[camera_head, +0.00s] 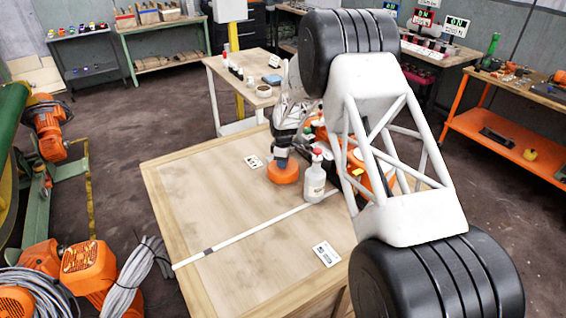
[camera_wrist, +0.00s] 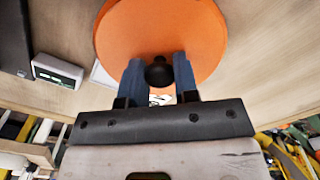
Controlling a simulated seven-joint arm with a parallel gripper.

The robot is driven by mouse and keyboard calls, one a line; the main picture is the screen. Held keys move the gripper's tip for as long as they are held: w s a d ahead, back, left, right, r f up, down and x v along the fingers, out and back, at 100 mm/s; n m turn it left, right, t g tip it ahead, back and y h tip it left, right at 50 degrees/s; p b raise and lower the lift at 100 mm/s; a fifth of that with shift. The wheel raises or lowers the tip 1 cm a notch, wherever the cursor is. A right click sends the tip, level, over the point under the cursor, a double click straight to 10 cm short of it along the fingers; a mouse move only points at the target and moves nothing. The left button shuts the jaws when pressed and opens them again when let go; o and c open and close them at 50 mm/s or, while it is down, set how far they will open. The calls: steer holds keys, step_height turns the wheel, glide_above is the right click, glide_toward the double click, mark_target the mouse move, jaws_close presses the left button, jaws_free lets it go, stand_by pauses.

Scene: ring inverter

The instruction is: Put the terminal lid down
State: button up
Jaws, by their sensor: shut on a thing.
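The terminal lid (camera_head: 284,173) is a round orange disc over the wooden table (camera_head: 190,205). It also shows large in the wrist view (camera_wrist: 160,30), with a black knob (camera_wrist: 159,73) in its middle. My gripper (camera_head: 283,155) points down above the lid. In the wrist view its two blue-grey fingers (camera_wrist: 159,78) are shut on the knob from both sides. The lid looks roughly level. I cannot tell whether its underside touches the table or is slightly above it.
A clear bottle with a red top (camera_head: 315,180) stands close to the right of the lid. Orange equipment (camera_head: 372,172) is partly hidden behind my arm. A white strip (camera_head: 250,231) crosses the table, and printed cards (camera_head: 326,254) lie flat. The table's left part is clear.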

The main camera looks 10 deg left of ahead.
steer(key=shift+f, duration=0.1)
steer(key=o, duration=1)
steer(key=shift+c, duration=0.2)
step_height(320, 180, up, 12)
stand_by(0.5)
stand_by(0.4)
